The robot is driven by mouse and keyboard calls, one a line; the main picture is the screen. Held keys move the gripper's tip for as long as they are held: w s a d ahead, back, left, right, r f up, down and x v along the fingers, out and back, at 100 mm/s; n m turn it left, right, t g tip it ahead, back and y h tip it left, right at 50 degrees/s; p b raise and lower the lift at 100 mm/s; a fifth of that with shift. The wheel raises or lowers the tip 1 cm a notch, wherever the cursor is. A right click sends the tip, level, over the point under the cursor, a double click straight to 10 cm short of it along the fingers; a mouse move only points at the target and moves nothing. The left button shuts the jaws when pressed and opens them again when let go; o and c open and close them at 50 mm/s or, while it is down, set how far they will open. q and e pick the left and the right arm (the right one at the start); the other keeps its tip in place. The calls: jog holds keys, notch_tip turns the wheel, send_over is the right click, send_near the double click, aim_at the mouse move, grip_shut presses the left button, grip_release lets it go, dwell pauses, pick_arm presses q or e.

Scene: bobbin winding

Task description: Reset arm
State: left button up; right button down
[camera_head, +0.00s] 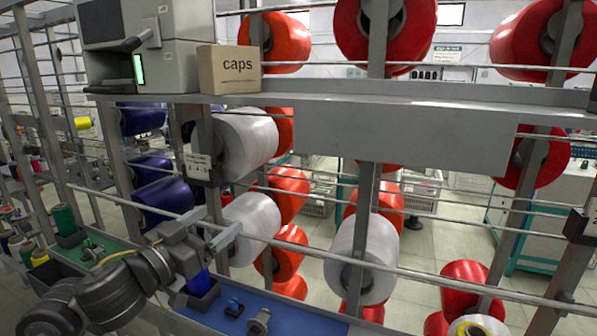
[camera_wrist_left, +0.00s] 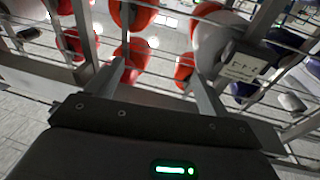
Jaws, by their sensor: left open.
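My left arm comes in from the lower left of the head view. Its gripper (camera_head: 212,224) is raised over the blue work surface, in front of the rack of bobbins. In the left wrist view the two fingers of the gripper (camera_wrist_left: 160,74) stand apart with nothing between them, and red and white bobbins show beyond. A dark blue bobbin (camera_head: 201,283) stands on the work surface below the gripper, partly hidden by it. My right gripper is in neither view.
A metal rail (camera_head: 420,272) crosses in front of the rack, close to the gripper. White bobbins (camera_head: 252,215) and red bobbins (camera_head: 286,195) hang behind. A shelf (camera_head: 400,128) above carries a "caps" box (camera_head: 229,70) and a grey machine (camera_head: 140,45). Small fittings (camera_head: 259,322) sit on the blue surface (camera_head: 292,311).

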pick_arm(q)
jog(key=s+a+f+n+g+y, duration=0.2)
jog(key=s+f+y, duration=0.15)
jog(key=f, duration=0.65)
jog(key=s+a+f+n+g+y, duration=0.15)
jog(key=s+f, duration=0.25)
jog(key=f, duration=0.6)
jog(key=s+a+f+n+g+y, duration=0.1)
jog(key=s+a+f+g+y, duration=0.2)
jog(key=f, duration=0.6)
jog(key=s+a+f+g+y, duration=0.1)
jog(key=s+f+g, duration=0.2)
jog(key=s+f, duration=0.6)
jog(key=s+a+f+g+y, duration=0.1)
jog(key=s+f+g, duration=0.3)
jog(key=s, duration=0.8)
jog(key=s+f+b, duration=0.3)
jog(key=f+b, duration=0.1)
jog(key=f, duration=2.8)
jog(key=s+a+f+g+b, duration=0.1)
jog(key=s+a+f+b, duration=0.1)
jog(key=s+f, duration=1.4)
jog(key=shift+a+f+g, duration=0.25)
jog(key=shift+f+g, duration=0.1)
jog(key=shift+f, duration=0.15)
